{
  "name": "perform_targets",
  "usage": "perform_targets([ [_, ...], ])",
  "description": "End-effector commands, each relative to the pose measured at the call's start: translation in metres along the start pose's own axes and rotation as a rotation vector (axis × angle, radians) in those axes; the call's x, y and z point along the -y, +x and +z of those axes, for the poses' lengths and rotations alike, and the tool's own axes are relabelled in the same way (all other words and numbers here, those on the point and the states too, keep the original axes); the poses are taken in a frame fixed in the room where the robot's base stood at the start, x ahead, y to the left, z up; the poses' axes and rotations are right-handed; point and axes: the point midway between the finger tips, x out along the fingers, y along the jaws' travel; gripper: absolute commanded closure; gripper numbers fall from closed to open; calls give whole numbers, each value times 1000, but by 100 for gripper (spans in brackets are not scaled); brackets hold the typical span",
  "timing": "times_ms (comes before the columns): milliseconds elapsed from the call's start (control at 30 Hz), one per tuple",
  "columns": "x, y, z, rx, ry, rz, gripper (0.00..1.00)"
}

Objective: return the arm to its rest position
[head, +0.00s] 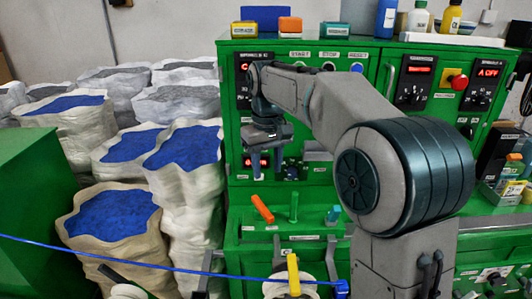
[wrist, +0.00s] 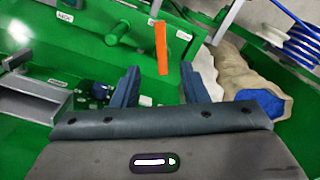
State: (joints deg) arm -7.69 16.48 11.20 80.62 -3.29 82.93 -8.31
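My arm reaches from the right of the head view over the green machine (head: 330,185). My gripper (head: 268,162) points down in front of the machine's panel. In the wrist view my gripper (wrist: 160,88) has its two blue-grey fingers well apart, with nothing held between them. An orange lever (head: 262,208) stands below the gripper in the head view; it also shows past the fingertips in the wrist view (wrist: 161,48). The blue cable (head: 170,267) runs across the lower left of the head view to a blue end piece (head: 341,288).
White sacks of blue granules (head: 182,185) stand at the left beside a green block (head: 35,200). A green lever (head: 294,207) and a yellow lever (head: 293,274) stand on the machine. Bottles (head: 418,18) stand on top. A blue coil (wrist: 300,40) shows in the wrist view.

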Motion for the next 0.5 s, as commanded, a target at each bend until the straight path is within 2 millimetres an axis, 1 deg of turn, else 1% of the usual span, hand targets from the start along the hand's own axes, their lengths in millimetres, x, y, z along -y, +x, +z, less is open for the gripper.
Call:
perform_targets([
  [67, -2, -2, 9, -10, 14, 7, 60],
  [167, -6, -4, 32, -30, 48, 22, 60],
  [367, -16, 1, 98, -94, 152, 55, 60],
  [500, -20, 13, 147, -142, 229, 71, 60],
])
